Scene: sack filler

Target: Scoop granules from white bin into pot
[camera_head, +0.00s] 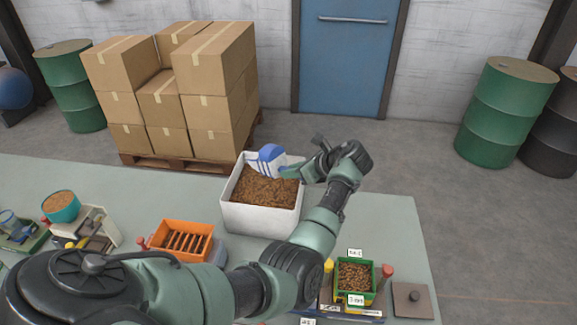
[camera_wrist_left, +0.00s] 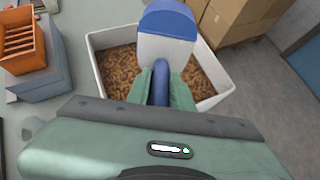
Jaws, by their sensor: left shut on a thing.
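The white bin (camera_head: 262,216) stands on the table, holding brown granules (camera_head: 264,187). It also shows in the left wrist view (camera_wrist_left: 103,39). My left gripper (camera_head: 312,171) is over the bin's right side, shut on the handle of a blue and white scoop (camera_head: 268,157). In the left wrist view the scoop's blue handle (camera_wrist_left: 161,84) is between the fingers (camera_wrist_left: 162,88), and its blue and white head (camera_wrist_left: 167,34) is over the granules. I cannot tell whether the head touches them. A teal pot (camera_head: 62,211) with brown contents sits on a pale scale-like stand (camera_head: 97,232) at left. My right gripper is not in view.
An orange slotted box (camera_head: 181,240) stands left of the bin and shows in the left wrist view (camera_wrist_left: 20,40). A small green tray of brown pieces (camera_head: 355,277) is at the front right. Stacked cartons (camera_head: 213,75) stand behind the table. The table right of the bin is clear.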

